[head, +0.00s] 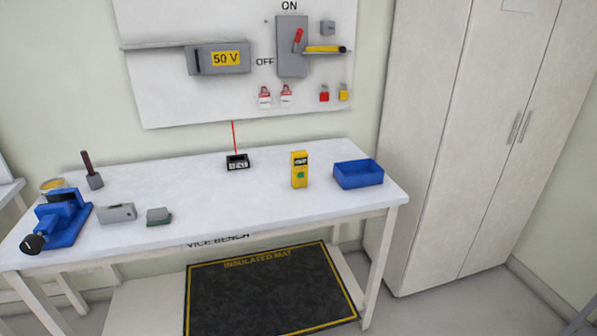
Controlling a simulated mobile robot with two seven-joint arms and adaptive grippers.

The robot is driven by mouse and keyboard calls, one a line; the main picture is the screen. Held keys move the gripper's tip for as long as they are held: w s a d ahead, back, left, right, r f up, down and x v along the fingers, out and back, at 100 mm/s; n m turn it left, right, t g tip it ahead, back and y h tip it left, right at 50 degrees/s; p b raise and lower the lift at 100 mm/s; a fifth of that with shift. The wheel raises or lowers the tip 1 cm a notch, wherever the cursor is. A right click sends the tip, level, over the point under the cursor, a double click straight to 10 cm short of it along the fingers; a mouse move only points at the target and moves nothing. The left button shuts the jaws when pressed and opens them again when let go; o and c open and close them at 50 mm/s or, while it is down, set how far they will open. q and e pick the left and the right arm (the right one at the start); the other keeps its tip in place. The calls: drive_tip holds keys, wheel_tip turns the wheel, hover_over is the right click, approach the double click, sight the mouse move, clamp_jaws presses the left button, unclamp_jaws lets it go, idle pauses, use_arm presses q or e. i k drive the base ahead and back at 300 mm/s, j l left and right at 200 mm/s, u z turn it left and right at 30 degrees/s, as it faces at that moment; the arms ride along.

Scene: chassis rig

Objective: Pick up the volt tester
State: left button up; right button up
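A yellow handheld device (299,170) with a dark display and a green button stands upright on the white bench, right of the middle; it looks like the volt tester. A small black box (237,162) with a white face and a thin red rod or lead rising from it is to its left, near the bench's back edge. Nothing touches the yellow device. Neither of my grippers shows in the head view.
On the bench (220,203), a blue tray (358,175) is at right; a blue vice (60,217), grey block (117,213) and grey-green block (158,216) are at left. A switch panel (240,60) hangs behind. An insulated mat (270,292) lies below.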

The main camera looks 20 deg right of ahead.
sight(298, 159)
drive_tip(key=i+l+z, duration=0.15)
drive_tip(key=i+z, duration=0.35)
drive_tip(key=i+l+u, duration=0.5)
drive_tip(key=i+l, duration=0.45)
drive_tip(key=k, duration=0.7)
drive_tip(key=i, duration=0.7)
